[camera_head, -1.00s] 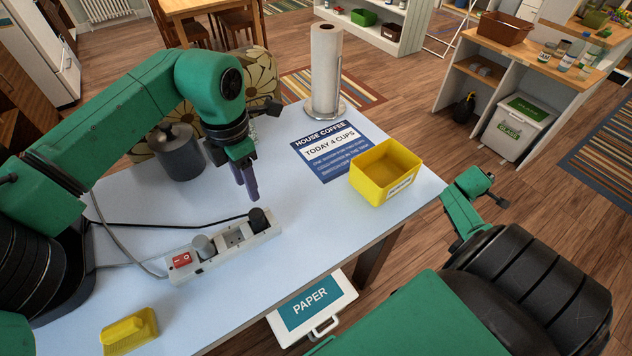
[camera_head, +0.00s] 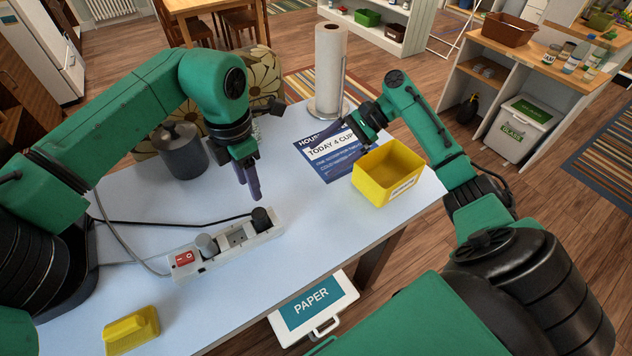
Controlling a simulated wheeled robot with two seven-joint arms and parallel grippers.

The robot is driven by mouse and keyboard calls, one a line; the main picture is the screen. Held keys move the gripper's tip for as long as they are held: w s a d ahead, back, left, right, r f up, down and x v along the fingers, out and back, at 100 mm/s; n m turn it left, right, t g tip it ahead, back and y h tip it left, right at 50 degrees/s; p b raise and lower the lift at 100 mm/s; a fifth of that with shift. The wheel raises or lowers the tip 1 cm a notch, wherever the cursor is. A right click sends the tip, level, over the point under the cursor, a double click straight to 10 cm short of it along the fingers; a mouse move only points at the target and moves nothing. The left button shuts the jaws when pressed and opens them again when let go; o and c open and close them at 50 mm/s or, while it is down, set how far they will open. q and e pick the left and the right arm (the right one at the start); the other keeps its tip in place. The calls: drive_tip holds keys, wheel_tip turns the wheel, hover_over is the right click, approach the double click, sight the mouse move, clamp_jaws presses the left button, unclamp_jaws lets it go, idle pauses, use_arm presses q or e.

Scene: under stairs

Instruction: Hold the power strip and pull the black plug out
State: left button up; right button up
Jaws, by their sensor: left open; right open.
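The white power strip (camera_head: 213,257) lies on the table with a red switch at its left end. The black plug (camera_head: 262,218) sits in its right end, with a black cord running left across the table. A grey plug (camera_head: 206,245) sits nearer the switch, with a grey cord. My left gripper (camera_head: 254,197) points down just above and behind the black plug, open and apart from it. My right gripper (camera_head: 338,113) is open and empty, above the table near the blue sign, pointing left.
A yellow bin (camera_head: 387,173) stands on the right of the table beside the blue sign (camera_head: 335,155). A paper towel roll (camera_head: 329,70) and a grey canister (camera_head: 179,152) stand at the back. The table middle is clear.

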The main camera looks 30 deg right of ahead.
sight(271, 218)
drive_tip(key=s+a+f+y, duration=0.1)
drive_tip(key=a, duration=0.1)
drive_tip(key=s+a+f+g, duration=0.1)
drive_tip(key=a, duration=0.1)
drive_tip(key=s+a+f+m+g+y, duration=0.1)
drive_tip(key=a, duration=0.1)
drive_tip(key=shift+s+f+y, duration=0.3)
drive_tip(key=x, duration=1.4)
drive_tip(key=shift+a+f, duration=0.1)
drive_tip(key=shift+a, duration=0.05)
clamp_jaws()
